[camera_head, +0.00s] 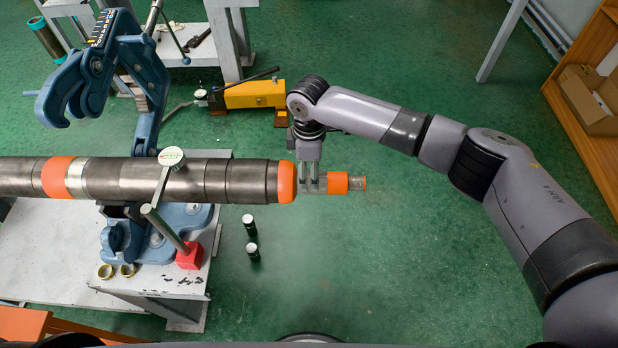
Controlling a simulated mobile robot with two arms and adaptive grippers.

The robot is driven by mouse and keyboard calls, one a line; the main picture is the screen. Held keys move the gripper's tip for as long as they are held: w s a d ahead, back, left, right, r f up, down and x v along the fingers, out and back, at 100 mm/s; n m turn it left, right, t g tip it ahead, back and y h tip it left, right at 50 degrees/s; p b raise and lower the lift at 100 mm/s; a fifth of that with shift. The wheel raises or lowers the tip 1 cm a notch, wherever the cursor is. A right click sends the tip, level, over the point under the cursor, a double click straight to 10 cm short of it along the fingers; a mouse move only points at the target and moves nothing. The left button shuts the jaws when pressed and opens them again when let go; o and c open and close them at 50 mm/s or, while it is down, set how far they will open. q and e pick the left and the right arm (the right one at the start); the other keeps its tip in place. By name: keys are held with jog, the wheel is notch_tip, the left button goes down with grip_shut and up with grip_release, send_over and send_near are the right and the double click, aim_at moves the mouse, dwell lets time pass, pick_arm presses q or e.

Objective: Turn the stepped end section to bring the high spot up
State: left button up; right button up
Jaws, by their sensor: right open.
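A dark steel pipe (130,179) lies level across the left half, resting in a blue pipe vise (130,235). Its stepped right end has a wide orange band (287,182), then a narrower part with an orange sleeve (337,183) and a small dull tip (357,184). My right gripper (312,184) reaches down at the narrow part, between the wide band and the sleeve. It is open, with its fingers over that part; I cannot tell whether they touch it. A dial gauge (171,157) sits at the pipe's top. My left gripper is not in view.
The gauge's rod (164,228) rises from a red base (190,257) on the white bench (165,285). The vise's blue upper jaw (105,65) stands swung open. A yellow tool (255,95) lies behind. Green floor is clear at right.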

aim_at(309, 176)
notch_tip(309, 176, down, 6)
jog(key=shift+r+p, duration=0.15)
jog(key=shift+p, duration=0.15)
jog(key=shift+c, duration=0.3)
jog(key=c, duration=1.1)
